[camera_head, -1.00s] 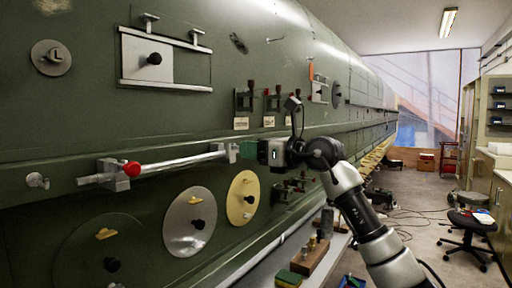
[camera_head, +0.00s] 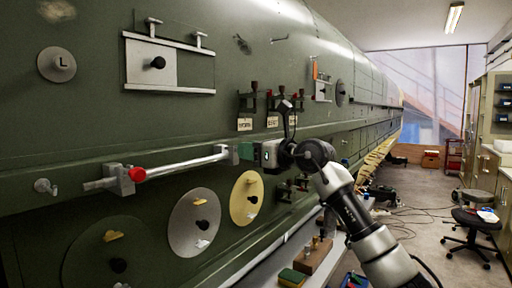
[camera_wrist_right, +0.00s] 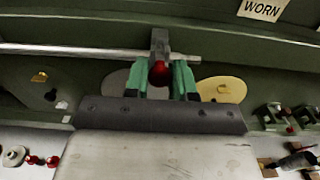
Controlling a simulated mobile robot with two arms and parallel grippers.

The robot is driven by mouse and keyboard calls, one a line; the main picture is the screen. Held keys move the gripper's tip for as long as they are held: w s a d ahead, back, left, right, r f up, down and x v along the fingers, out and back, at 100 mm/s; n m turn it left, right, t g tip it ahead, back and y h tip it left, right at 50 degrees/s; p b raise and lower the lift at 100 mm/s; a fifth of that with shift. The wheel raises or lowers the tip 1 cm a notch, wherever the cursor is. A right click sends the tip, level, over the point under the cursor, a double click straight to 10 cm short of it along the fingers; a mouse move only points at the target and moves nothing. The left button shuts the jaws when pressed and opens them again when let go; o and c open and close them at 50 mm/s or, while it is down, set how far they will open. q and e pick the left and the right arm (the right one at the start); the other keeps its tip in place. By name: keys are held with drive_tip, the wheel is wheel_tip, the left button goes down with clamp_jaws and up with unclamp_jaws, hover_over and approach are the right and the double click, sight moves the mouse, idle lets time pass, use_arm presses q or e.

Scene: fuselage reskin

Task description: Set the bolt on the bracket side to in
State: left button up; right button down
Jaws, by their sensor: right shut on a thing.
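A long pale metal bar (camera_head: 185,162) runs along the green fuselage side. At its left end is a grey block (camera_head: 118,179) with a red knob (camera_head: 138,174); a short grey piece sticks out to the left of it. A round stud (camera_head: 45,186) stands further left, apart from that piece. My right gripper (camera_head: 246,152) is at the bar's right end. In the right wrist view its green fingers (camera_wrist_right: 160,80) are shut around another red knob (camera_wrist_right: 159,72), in front of a grey block (camera_wrist_right: 160,42) on the bar. The head view hides this knob. My left gripper is not in view.
Small latches with tags (camera_head: 245,124) stick out above my right gripper. A bench with a brown block (camera_head: 314,256) and a sponge (camera_head: 292,278) lies below. The aisle floor (camera_head: 425,215) is partly clear.

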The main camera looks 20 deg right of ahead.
drive_tip(key=shift+r, duration=0.15)
drive_tip(key=c, duration=1.2)
unclamp_jaws()
drive_tip(key=shift+c, duration=0.2)
drive_tip(key=o, duration=0.3)
drive_tip(key=shift+w+a, duration=0.15)
drive_tip(key=shift+w, duration=0.1)
drive_tip(key=b+v, duration=0.4)
drive_tip(key=v, duration=0.7)
